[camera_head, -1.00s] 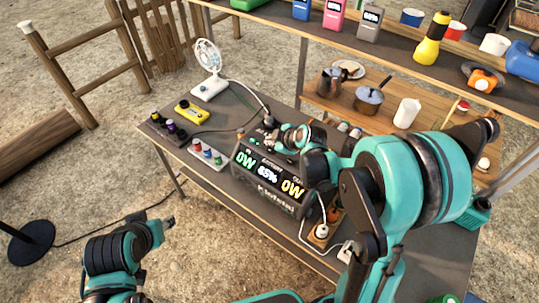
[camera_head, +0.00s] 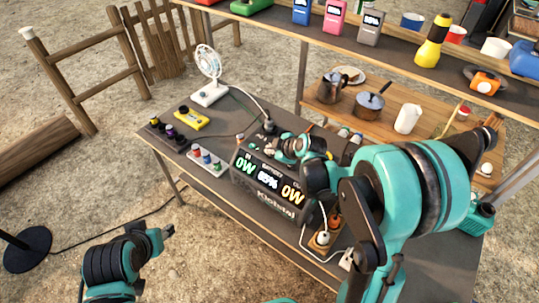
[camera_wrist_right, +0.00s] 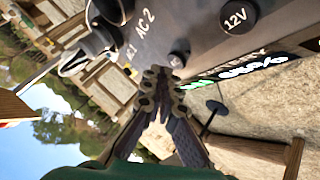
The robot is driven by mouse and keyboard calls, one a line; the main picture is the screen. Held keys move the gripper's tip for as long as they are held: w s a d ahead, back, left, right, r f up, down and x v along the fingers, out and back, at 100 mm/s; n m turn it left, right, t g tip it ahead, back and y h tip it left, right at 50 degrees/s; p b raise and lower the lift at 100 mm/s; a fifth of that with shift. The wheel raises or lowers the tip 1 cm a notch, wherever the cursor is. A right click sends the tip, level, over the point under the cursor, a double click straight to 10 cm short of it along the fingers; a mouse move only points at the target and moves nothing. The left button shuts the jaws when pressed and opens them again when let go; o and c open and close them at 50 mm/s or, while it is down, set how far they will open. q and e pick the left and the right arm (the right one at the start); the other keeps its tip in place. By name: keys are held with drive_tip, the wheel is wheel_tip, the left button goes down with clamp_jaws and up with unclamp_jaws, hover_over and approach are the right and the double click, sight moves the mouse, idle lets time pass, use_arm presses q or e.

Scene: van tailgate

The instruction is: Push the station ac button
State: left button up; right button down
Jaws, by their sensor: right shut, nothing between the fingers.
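The power station (camera_head: 262,203) is a dark box on the table, its lit front display reading 0W, a percentage and 0W. Its top edge shows in the right wrist view (camera_wrist_right: 205,35), with labels AC 1, AC 2 and a round 12V button (camera_wrist_right: 238,15). Another dark round button (camera_wrist_right: 178,59) sits below the AC 2 label; its marking is unclear. My right gripper (camera_head: 277,151) is over the station's top. In the wrist view its shut, empty fingertips (camera_wrist_right: 160,76) are close beside that button; contact is unclear. My left gripper (camera_head: 167,232) is away from the table at lower left.
A white fan (camera_head: 209,78), a yellow device (camera_head: 191,119) and a strip of coloured buttons (camera_head: 206,160) stand left of the station. A loaded shelf (camera_head: 290,35) rises behind.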

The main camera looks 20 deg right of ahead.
sight(271, 157)
idle(0.6)
drive_tip(key=shift+f+b, duration=0.45)
drive_tip(key=shift+f, duration=0.2)
idle(0.4)
drive_tip(key=shift+r+p, duration=0.3)
drive_tip(key=shift+r, duration=0.4)
wheel_tip(271, 157, up, 6)
drive_tip(key=p, duration=0.4)
drive_tip(key=shift+p, duration=0.3)
